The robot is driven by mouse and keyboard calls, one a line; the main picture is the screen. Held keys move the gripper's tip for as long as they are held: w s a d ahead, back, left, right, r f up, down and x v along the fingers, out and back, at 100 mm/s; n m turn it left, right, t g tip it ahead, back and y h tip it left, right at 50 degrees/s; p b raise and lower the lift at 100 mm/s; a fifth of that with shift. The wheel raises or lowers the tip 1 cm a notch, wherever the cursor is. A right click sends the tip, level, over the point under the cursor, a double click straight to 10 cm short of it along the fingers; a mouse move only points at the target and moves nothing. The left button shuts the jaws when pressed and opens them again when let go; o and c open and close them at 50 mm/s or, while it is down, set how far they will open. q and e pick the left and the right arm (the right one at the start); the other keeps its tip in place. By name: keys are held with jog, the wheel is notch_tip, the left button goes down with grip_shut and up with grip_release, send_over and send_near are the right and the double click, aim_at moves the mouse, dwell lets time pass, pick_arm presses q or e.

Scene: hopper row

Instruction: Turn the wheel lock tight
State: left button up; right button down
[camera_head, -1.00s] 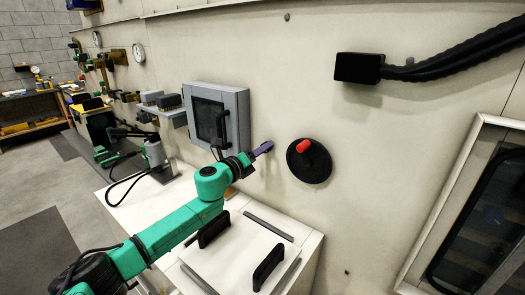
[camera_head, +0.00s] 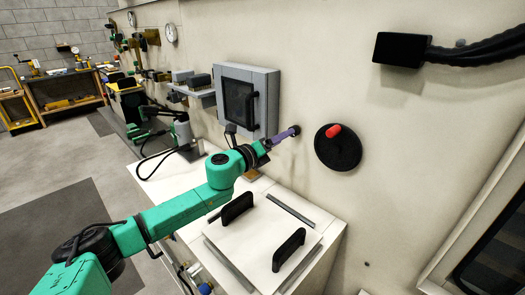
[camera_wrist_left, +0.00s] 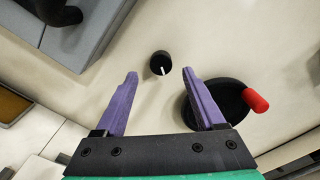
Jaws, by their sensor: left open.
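A round black wheel (camera_head: 338,153) with a red handle (camera_head: 333,131) is mounted on the cream wall. In the left wrist view the wheel (camera_wrist_left: 214,91) lies partly behind the right-hand finger, with its red handle (camera_wrist_left: 255,100) beyond it. A small black knob (camera_wrist_left: 160,65) with a white mark is on the wall to the wheel's left. My left gripper (camera_wrist_left: 160,74) is open, its purple fingers on either side of the knob in that view. In the head view the left gripper (camera_head: 290,134) is at the wall, left of the wheel. I cannot tell whether it touches anything.
A grey cabinet (camera_head: 270,88) is on the wall left of the gripper. Below is a white bench with two black handles, one at its left (camera_head: 237,208) and one at its right (camera_head: 289,250). A black connector (camera_head: 400,50) with cables is at upper right.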

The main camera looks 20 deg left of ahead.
pick_arm(q)
jog(key=b+v, duration=0.5)
jog(key=v, duration=0.5)
jog(key=shift+d, duration=0.1)
